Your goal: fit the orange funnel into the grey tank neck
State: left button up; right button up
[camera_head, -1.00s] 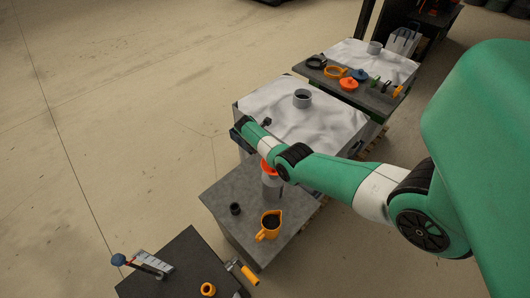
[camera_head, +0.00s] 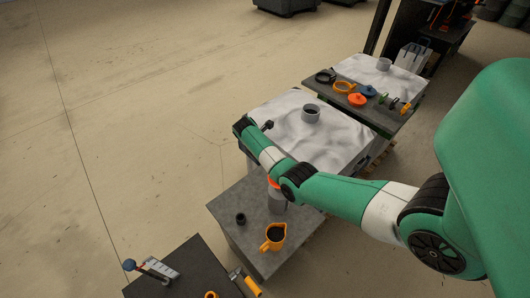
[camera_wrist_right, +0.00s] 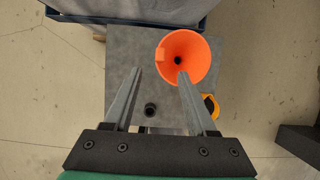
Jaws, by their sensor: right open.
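The orange funnel (camera_wrist_right: 201,50) lies mouth-up below my right gripper (camera_wrist_right: 160,73) in the right wrist view. The gripper is open and empty; its right fingertip overlaps the funnel's mouth in the picture. A grey tank neck (camera_head: 311,115) stands on the white-covered tank behind the arm. A second grey neck (camera_head: 384,65) stands on the farther white tank. My left gripper is not in view.
A darker table (camera_head: 195,262) at the front holds tools. Coloured caps and rings lie on the far shelf (camera_head: 388,119). Open floor lies left.

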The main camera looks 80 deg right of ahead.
jog(key=shift+v, duration=1.2)
